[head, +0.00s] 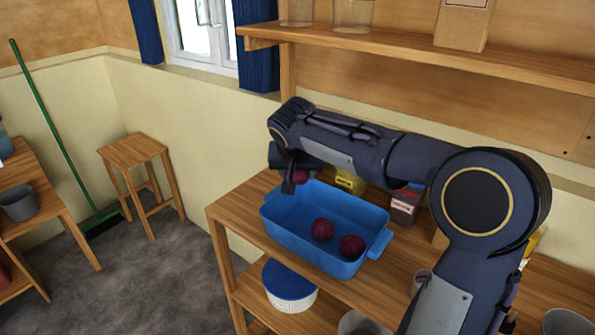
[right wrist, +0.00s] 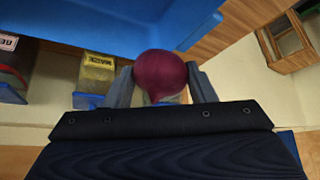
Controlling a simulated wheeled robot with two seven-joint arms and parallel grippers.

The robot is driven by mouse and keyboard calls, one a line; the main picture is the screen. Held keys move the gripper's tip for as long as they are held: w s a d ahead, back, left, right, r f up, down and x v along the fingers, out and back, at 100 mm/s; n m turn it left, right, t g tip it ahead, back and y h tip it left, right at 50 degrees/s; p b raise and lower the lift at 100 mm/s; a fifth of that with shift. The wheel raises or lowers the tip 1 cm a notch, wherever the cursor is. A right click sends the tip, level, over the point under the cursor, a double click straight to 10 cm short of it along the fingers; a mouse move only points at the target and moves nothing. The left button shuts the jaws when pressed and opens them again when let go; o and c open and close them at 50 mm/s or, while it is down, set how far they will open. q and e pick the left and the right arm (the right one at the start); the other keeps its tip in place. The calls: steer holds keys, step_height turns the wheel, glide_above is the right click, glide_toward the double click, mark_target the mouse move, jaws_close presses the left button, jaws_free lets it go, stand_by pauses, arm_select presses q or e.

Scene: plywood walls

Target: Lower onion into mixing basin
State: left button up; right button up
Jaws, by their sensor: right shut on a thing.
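The mixing basin (head: 300,242) is a blue rectangular tub on the wooden table, with two dark red onions inside, one near the middle (head: 322,229) and one near the right end (head: 351,246). My right gripper (head: 294,181) is above the basin's far left part. It is shut on a dark red onion (right wrist: 160,75), which shows between the two fingers in the right wrist view. In the head view the held onion (head: 301,176) is partly hidden by the gripper. The basin's blue side (right wrist: 120,30) fills the top of the right wrist view. My left gripper is not in view.
A blue-lidded white tub (head: 289,287) sits on the lower shelf. A wall shelf (head: 420,54) runs above. A stool (head: 135,152) stands left on open floor.

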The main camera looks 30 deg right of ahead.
step_height(320, 180, down, 7)
steer(key=b, duration=0.6)
stand_by(0.6)
steer(key=shift+f+b, duration=2.45)
steer(key=shift+f, duration=0.35)
stand_by(1.4)
stand_by(0.4)
